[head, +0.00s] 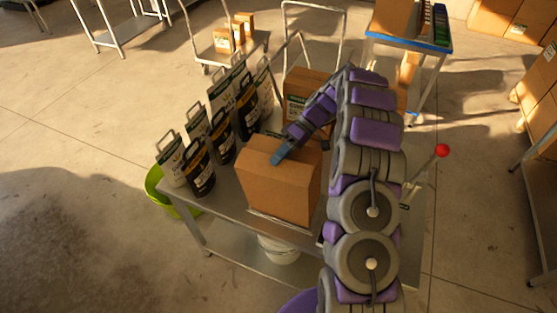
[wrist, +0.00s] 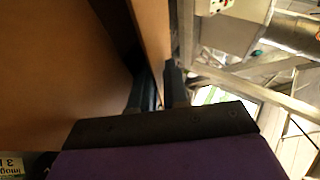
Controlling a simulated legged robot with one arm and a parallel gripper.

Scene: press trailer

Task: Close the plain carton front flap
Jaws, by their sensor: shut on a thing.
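The plain brown carton (head: 283,197) stands on a grey metal table, and my arm reaches over it from the right. My gripper (head: 279,156) is at the carton's top. In the wrist view, my gripper (wrist: 164,85) has a dark finger on each side of a thin brown cardboard panel, the carton flap (wrist: 151,28), and is shut on it. A large brown carton face (wrist: 55,75) fills the left of that view, with a dark gap between it and the flap. In the head view my gripper covers part of the carton top, and the flap's exact angle cannot be told.
Several black and white handled packs (head: 222,132) stand left of the carton on the table (head: 225,203). A carton with a green label (head: 296,106) stands close behind. A red-knobbed lever (head: 441,151) is to the right. Open floor lies at left.

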